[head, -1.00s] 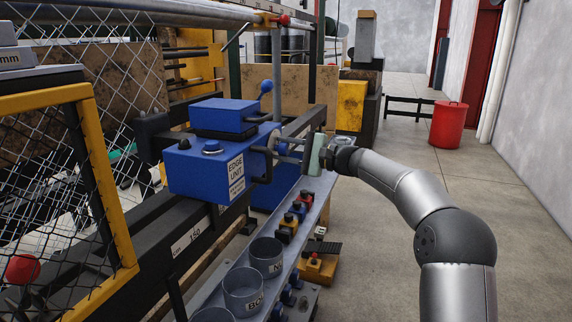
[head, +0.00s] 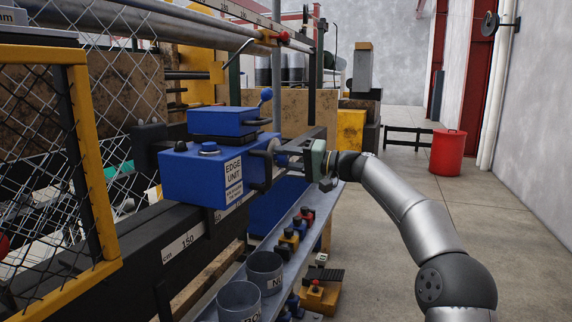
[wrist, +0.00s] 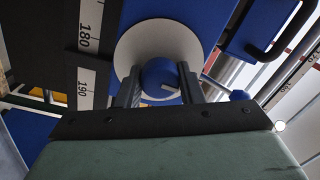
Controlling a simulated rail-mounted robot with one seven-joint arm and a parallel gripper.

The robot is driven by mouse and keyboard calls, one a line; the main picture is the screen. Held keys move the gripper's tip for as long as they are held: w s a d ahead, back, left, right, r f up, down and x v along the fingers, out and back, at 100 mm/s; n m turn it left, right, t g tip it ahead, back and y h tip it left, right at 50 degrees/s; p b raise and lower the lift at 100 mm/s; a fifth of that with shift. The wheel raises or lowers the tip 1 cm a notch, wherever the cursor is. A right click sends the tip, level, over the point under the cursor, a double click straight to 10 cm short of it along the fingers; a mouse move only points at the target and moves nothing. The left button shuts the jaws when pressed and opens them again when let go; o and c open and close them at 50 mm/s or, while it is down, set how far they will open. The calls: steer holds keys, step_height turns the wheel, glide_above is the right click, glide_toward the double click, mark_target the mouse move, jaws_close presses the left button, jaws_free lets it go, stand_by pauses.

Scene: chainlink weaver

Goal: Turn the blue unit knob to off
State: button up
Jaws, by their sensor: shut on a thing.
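The blue edge unit (head: 205,178) sits on the dark rail in the head view, with an "EDGE UNIT" label on its near face. Its round blue knob (wrist: 159,75) shows in the wrist view, in front of a pale disc (wrist: 132,42). A short white mark on the knob points to the lower right. My gripper (head: 282,153) reaches the unit's right end from the right. In the wrist view its two dark fingers (wrist: 160,88) stand on either side of the knob, shut on it. In the head view the fingers hide the knob.
Below is a shelf with cups (head: 264,272) and coloured buttons. A yellow-framed mesh guard (head: 95,180) stands left. Open floor lies right.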

steer(key=shift+r+n, duration=0.1)
steer(key=shift+n, duration=0.4)
steer(key=o, duration=1)
steer(key=shift+c, duration=0.2)
steer(key=v, duration=1.7)
steer(key=shift+d, duration=0.25)
